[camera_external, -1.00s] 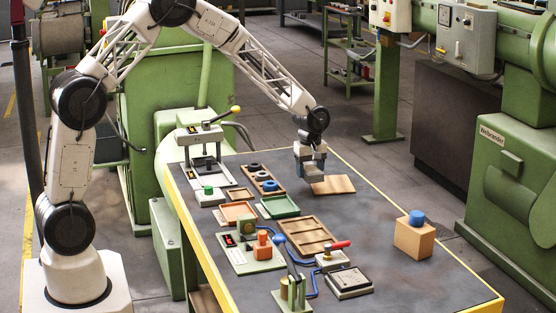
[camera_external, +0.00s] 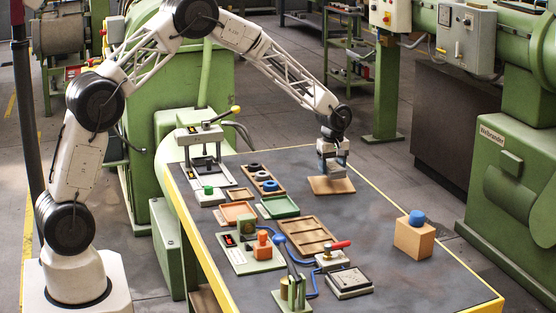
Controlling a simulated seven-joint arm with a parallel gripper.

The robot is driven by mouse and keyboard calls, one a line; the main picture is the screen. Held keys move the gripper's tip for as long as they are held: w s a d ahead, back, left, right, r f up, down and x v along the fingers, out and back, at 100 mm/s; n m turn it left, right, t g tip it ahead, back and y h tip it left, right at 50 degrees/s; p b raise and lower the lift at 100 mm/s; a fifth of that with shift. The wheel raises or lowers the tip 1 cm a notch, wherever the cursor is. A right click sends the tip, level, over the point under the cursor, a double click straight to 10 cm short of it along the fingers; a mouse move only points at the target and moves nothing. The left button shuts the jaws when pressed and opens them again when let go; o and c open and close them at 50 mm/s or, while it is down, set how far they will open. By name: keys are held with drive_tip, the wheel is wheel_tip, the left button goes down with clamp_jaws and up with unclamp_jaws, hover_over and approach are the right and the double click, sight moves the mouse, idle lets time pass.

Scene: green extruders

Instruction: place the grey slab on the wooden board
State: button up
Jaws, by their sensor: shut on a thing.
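The wooden board (camera_external: 326,187) lies flat near the far right edge of the dark table. My gripper (camera_external: 333,165) points down over the board. It is shut on the grey slab (camera_external: 336,172), which shows small and partly hidden between the fingers. The slab is over the board. I cannot tell whether it touches the board or hangs just above it.
A green tray (camera_external: 280,206) and a brown compartment tray (camera_external: 306,237) lie left of and nearer than the board. A wooden block with a blue knob (camera_external: 414,236) stands at right. The table middle right of the trays is clear.

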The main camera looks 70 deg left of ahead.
sight(331, 183)
drive_tip(key=shift+f, duration=1.7)
drive_tip(key=shift+f, duration=0.15)
drive_tip(key=o, duration=1.1)
drive_tip(key=shift+c, duration=0.2)
wheel_tip(331, 183, up, 12)
drive_tip(key=shift+f, duration=0.2)
drive_tip(key=shift+r, duration=0.35)
